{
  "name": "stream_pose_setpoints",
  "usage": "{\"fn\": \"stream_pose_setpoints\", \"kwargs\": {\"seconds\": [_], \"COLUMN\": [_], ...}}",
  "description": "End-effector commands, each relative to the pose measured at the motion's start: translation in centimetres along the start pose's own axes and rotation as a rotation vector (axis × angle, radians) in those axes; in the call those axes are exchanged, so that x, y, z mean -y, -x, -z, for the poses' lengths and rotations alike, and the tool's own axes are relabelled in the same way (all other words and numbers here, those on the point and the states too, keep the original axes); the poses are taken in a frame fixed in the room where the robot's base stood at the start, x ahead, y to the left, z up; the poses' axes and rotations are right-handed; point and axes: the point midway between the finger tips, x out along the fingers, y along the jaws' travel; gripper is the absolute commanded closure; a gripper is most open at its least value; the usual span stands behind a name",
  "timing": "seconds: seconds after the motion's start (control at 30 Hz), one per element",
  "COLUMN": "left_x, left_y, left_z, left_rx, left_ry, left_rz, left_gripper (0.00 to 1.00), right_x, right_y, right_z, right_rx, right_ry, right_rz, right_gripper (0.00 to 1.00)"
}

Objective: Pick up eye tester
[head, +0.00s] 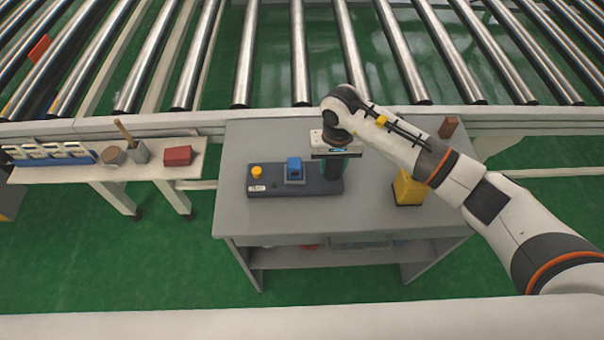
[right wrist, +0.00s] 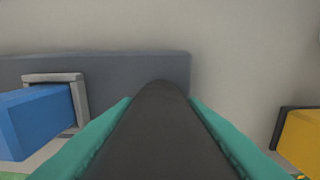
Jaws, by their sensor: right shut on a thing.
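A black rounded upright thing, which I take to be the eye tester (head: 332,172), stands at the right end of a dark grey base (head: 268,190) on the grey table. My right gripper (head: 334,158) is above it and shut on it. In the right wrist view the eye tester (right wrist: 160,125) sits between the two teal fingers, with one finger along each side. Its lower end is hidden, so I cannot tell whether it touches the base. My left gripper is not in view.
A blue block (head: 294,170) and a yellow knob (head: 257,171) are on the base. A yellow container (head: 408,188) and a brown block (head: 448,127) stand to the right on the grey table (head: 290,218). A side bench (head: 200,158) is left; a roller conveyor (head: 300,60) runs behind.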

Motion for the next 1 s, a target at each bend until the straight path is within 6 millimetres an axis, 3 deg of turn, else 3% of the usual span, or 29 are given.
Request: {"fn": "stream_pose_setpoints", "kwargs": {"seconds": [0.27,0.7,1.0], "left_x": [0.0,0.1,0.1], "left_y": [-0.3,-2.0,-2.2], "left_z": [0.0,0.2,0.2], "left_rx": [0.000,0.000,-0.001], "left_ry": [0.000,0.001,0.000], "left_rz": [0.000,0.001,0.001], "left_gripper": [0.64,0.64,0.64], "right_x": [-0.1,0.0,0.0], "right_y": [1.1,8.7,10.2], "right_z": [-0.1,-0.1,0.0], "right_rx": [0.005,0.006,0.001], "right_ry": [0.001,0.001,0.000], "right_rz": [-0.004,-0.003,-0.002], "right_gripper": [1.00,1.00,1.00]}}
